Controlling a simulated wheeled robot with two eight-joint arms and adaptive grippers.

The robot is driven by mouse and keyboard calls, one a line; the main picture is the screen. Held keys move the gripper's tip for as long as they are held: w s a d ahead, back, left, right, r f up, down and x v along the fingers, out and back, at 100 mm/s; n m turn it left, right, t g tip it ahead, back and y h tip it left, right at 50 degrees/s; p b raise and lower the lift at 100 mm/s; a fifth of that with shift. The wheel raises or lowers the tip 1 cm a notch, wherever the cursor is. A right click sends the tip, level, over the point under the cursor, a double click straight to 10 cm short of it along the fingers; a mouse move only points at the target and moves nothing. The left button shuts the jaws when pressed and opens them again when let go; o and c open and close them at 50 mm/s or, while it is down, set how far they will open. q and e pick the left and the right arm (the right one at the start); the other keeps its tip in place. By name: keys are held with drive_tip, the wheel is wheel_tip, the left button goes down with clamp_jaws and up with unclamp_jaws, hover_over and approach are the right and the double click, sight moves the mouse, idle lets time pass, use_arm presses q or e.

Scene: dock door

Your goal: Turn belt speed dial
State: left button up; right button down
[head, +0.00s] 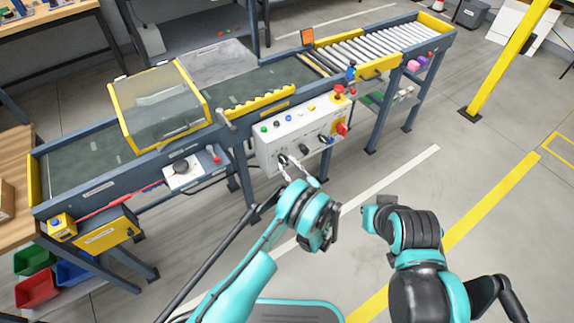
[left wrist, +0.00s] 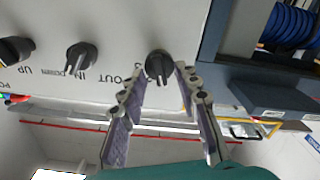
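A white control panel (head: 300,132) is mounted on the conveyor's front side, with several buttons and black knobs. My left gripper (head: 296,166) is at its lower left, by the leftmost black knob (head: 283,159). In the left wrist view that knob (left wrist: 158,66) lies between the two fingertips of the left gripper (left wrist: 159,82), which are spread. A gap shows beside the knob, though contact is hard to judge. Its label is mostly hidden. Two other black knobs show to its left, including one marked IN and OUT (left wrist: 81,57). My right gripper does not show; only the right arm does.
A smaller box with a black knob (head: 181,166) sits on the conveyor's left front. A red emergency button (head: 338,91) and red switch (head: 341,129) are at the panel's right. A yellow-framed guard (head: 160,105) covers part of the belt. Open floor lies in front.

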use_arm(q)
clamp_jaws()
drive_tip(key=shift+m, duration=0.4)
drive_tip(key=m, duration=0.6)
drive_tip(key=shift+w+d, duration=0.1)
idle(0.3)
unclamp_jaws()
drive_tip(key=shift+r, duration=0.15)
